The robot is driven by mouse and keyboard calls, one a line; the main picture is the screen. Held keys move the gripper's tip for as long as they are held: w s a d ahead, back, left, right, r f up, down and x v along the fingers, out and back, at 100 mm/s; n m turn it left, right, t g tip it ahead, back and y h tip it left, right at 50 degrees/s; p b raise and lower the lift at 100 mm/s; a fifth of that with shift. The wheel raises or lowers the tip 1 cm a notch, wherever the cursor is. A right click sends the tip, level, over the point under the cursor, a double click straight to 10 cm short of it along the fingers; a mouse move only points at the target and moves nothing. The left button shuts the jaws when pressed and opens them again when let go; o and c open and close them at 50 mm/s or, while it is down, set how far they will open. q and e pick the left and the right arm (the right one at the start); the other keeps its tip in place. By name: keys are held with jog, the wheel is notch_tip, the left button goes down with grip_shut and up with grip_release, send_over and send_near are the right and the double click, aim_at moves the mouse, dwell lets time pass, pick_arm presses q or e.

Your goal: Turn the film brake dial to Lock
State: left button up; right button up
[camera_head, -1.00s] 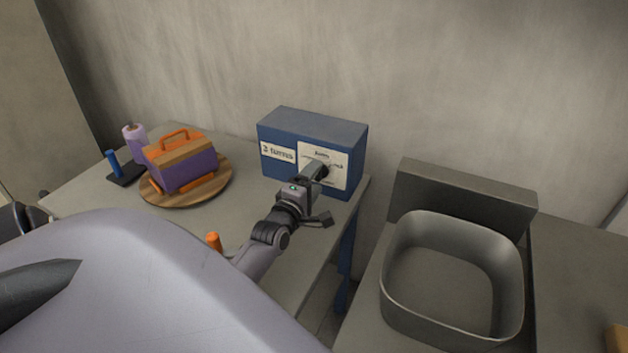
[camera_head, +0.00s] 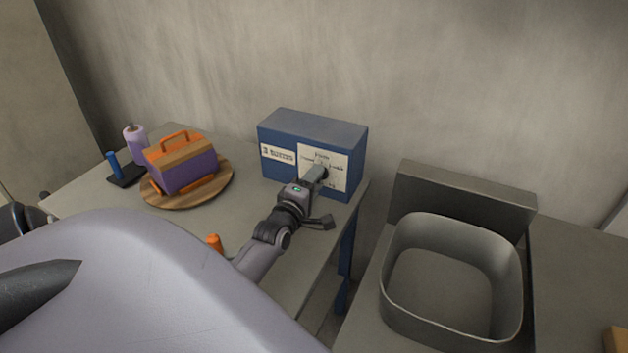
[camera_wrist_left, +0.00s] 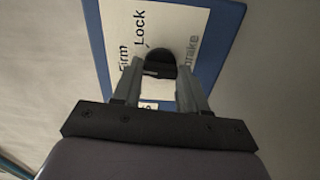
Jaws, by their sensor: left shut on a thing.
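The blue box (camera_head: 310,133) stands at the back right of the table and carries a white label (camera_head: 339,170) on its front. In the left wrist view the label (camera_wrist_left: 118,22) reads "Firm", "Lock" and "brake", turned on its side. The black film brake dial (camera_wrist_left: 160,58) sits on this label, near the word "Lock". My left gripper (camera_head: 321,174) reaches the box front and is shut on the dial, one finger on each side of it in the left wrist view (camera_wrist_left: 161,72). I cannot tell exactly where the dial points. My right gripper is not in view.
A purple and orange case (camera_head: 183,168) sits on a round wooden board (camera_head: 222,183) at the left of the table. A lilac bottle (camera_head: 135,143) and a blue stick on a black base (camera_head: 122,174) stand beside it. A grey basin (camera_head: 452,285) is to the right.

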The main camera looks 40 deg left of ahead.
pick_arm(q)
jog(key=m+p, duration=0.1)
jog(key=m, duration=0.3)
jog(key=shift+r+p, duration=0.1)
jog(key=shift+p, duration=0.3)
jog(key=m+p, duration=0.1)
jog(key=m, duration=0.3)
jog(key=shift+m, duration=0.4)
jog(key=shift+m+p, duration=0.3)
jog(key=o, duration=1.1)
jog(key=shift+c, duration=0.2)
jog(key=shift+s, duration=0.1)
jog(key=shift+v, duration=3.55)
jog(key=shift+d, duration=0.1)
